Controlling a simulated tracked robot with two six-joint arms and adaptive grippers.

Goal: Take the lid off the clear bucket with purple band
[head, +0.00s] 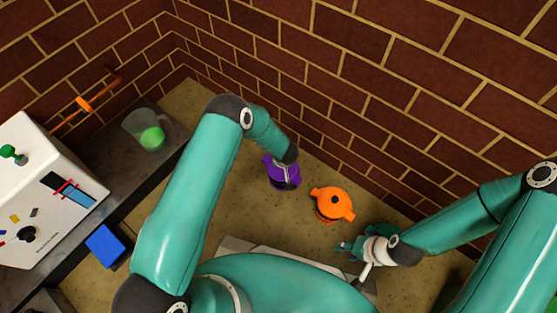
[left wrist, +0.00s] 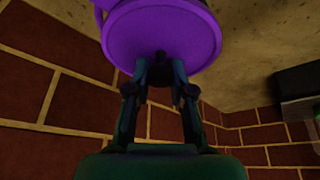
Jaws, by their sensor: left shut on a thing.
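The bucket with the purple band (head: 281,181) stands near the back wall, under my left wrist in the head view. Its purple lid (left wrist: 165,30) fills the top of the left wrist view as a round disc. I cannot tell whether the lid is apart from the bucket. My right gripper (head: 350,248) is over the counter at the right, away from the bucket; its finger opening is unclear.
An orange pot (head: 331,204) stands just right of the purple bucket. A clear jug with green contents (head: 147,132) is at the back left. A white machine (head: 50,215) and a blue block (head: 103,246) are at the left. A brick wall (head: 330,90) closes the back.

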